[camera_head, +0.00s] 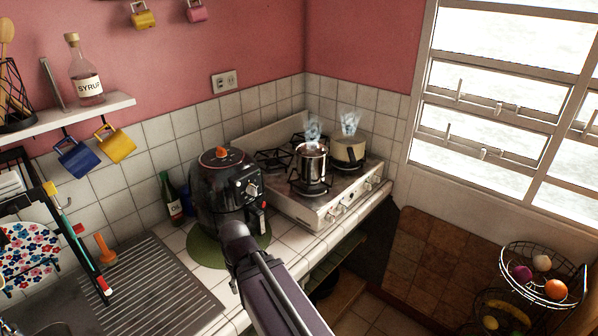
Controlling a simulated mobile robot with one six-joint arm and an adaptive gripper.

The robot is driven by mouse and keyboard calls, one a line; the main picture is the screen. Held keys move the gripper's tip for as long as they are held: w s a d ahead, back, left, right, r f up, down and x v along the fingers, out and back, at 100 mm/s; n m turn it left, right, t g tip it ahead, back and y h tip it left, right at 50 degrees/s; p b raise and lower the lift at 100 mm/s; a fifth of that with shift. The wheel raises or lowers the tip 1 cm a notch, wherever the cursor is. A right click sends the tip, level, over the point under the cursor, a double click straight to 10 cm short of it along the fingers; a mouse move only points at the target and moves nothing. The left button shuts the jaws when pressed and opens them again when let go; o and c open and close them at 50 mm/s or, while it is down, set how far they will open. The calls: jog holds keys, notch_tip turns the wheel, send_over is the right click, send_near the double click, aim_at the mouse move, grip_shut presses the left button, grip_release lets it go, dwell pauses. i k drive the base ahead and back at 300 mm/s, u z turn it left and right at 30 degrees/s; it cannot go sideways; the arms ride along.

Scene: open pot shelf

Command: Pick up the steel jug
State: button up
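A shiny steel vessel, which looks like the steel jug (312,166), stands upright on a front burner of the white stove (318,208). Its open top shows dark contents, and pale steam rises above it. A handle cannot be made out clearly. My dark arm reaches up from the bottom of the view and ends in front of the air fryer, to the left of and nearer than the steel vessel. My gripper's fingers cannot be made out. Nothing of mine is seen touching the vessel.
A beige pot (349,152) steams just right of the steel vessel. A black air fryer (222,185) on a green mat (203,250) stands left of the stove. A green bottle (171,203) is beside it. A wire fruit basket (573,272) stands at lower right.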

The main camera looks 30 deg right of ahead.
aim_at(311, 156)
jog(key=u, duration=0.3)
jog(key=k, duration=0.9)
jog(key=z, duration=0.8)
jog(key=i, duration=1)
jog(key=z, duration=0.1)
